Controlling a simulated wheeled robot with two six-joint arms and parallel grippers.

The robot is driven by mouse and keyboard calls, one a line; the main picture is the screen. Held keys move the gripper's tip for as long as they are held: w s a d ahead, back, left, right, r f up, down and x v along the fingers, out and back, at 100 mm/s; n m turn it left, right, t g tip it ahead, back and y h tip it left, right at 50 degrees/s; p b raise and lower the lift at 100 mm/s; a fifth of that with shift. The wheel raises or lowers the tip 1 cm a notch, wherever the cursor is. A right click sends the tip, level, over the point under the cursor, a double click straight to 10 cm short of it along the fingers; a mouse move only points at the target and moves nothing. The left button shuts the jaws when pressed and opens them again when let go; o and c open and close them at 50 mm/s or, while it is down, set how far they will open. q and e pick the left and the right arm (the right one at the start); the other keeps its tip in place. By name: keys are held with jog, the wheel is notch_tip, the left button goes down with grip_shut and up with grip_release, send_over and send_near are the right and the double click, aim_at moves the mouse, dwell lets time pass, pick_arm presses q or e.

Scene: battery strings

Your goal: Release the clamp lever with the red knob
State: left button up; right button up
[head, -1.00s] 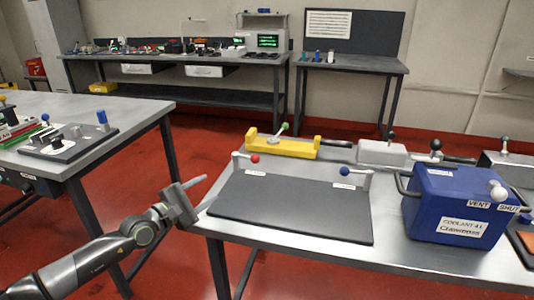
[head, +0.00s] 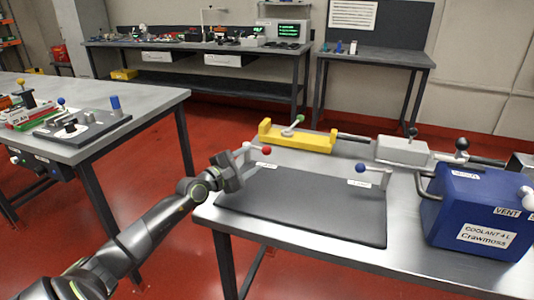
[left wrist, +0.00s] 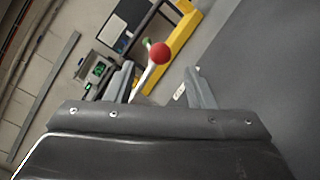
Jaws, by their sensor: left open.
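The clamp lever with the red knob (head: 266,150) stands at the far left corner of a dark mat (head: 310,205) on the metal table. In the left wrist view the red knob (left wrist: 160,53) sits on a pale lever arm (left wrist: 146,82). My left gripper (head: 240,160) is open at the table's left edge, close to the lever; part of the lever is hidden behind it in the head view. In the left wrist view, the knob and lever appear between the two open fingers (left wrist: 158,72). I cannot tell whether they touch.
A blue-knobbed lever (head: 361,168) stands at the mat's right. A yellow fixture (head: 305,142) with a green knob lies behind the mat. A grey block (head: 402,150) and blue coolant box (head: 482,215) stand right. The mat is clear.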

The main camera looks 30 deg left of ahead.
aim_at(263, 153)
pick_arm(q)
jog(key=w, duration=0.4)
jog(key=w+d+b, duration=0.1)
jog(key=w, duration=0.1)
jog(key=shift+w+d, duration=0.1)
jog(key=shift+w, duration=0.15)
jog(key=shift+w+d, duration=0.15)
jog(key=shift+w, duration=0.5)
pick_arm(e)
jog(key=shift+w+f, duration=0.2)
jog(key=shift+w, duration=0.5)
jog(key=shift+s, duration=0.15)
pick_arm(q)
grip_shut()
